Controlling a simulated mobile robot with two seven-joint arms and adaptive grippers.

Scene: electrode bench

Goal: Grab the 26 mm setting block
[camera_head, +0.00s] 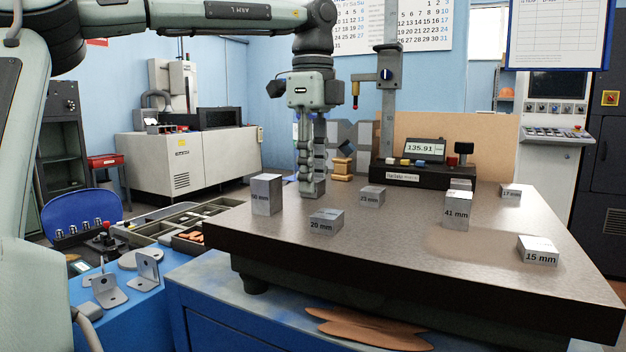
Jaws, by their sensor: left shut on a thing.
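My left gripper (311,190) points straight down at the back left of the dark stone plate (400,265). It is shut on a setting block, mostly hidden by the fingers, and I cannot read its label. No label in view reads clearly as 26 mm. A small grey block (372,196) right of the gripper has a tiny label, perhaps 25 mm. A 29 mm block (326,221) lies in front of the gripper, and a tall block (267,195) with an unclear label stands to its left. My right gripper is not in view.
A 41 mm block (457,210), a 15 mm block (538,251) and a 17 mm block (510,191) stand on the right. A height gauge (390,100) and a black base with a display (424,150) stand at the back. The plate's front middle is clear.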

